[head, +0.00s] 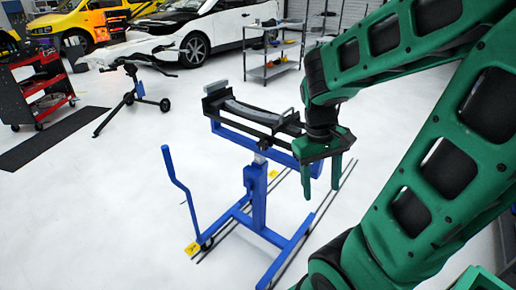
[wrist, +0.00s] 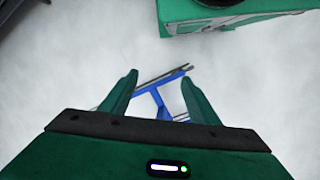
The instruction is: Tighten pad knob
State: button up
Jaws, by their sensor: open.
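My gripper (head: 321,180) is green and points down, with its two fingers apart and nothing between them. In the head view it hangs at the right end of a blue wheeled stand (head: 258,195). The stand carries a dark clamp with a curved grey piece (head: 255,112) on top. No pad knob can be made out clearly; the right end of the clamp is partly covered by my gripper. In the wrist view my open gripper (wrist: 158,82) shows above the floor, with part of the stand's blue base (wrist: 160,97) far below between the fingers.
A blue lever (head: 180,188) rises at the stand's left. A black tripod stand (head: 132,88), a red tool cart (head: 38,88) and a grey shelf (head: 272,62) stand farther back, with cars behind. The white floor around the blue stand is mostly clear.

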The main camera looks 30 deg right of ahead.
jog(key=w+d+f+n+g+h, duration=0.2)
jog(key=w+f+n+h, duration=0.2)
jog(key=w+f+n, duration=0.3)
jog(key=n+t+h, duration=1)
jog(key=n+h, duration=0.2)
jog(key=n, duration=0.6)
send_near(261, 145)
jog(key=x, duration=0.9)
jog(key=shift+a, duration=0.1)
jog(key=c, duration=1)
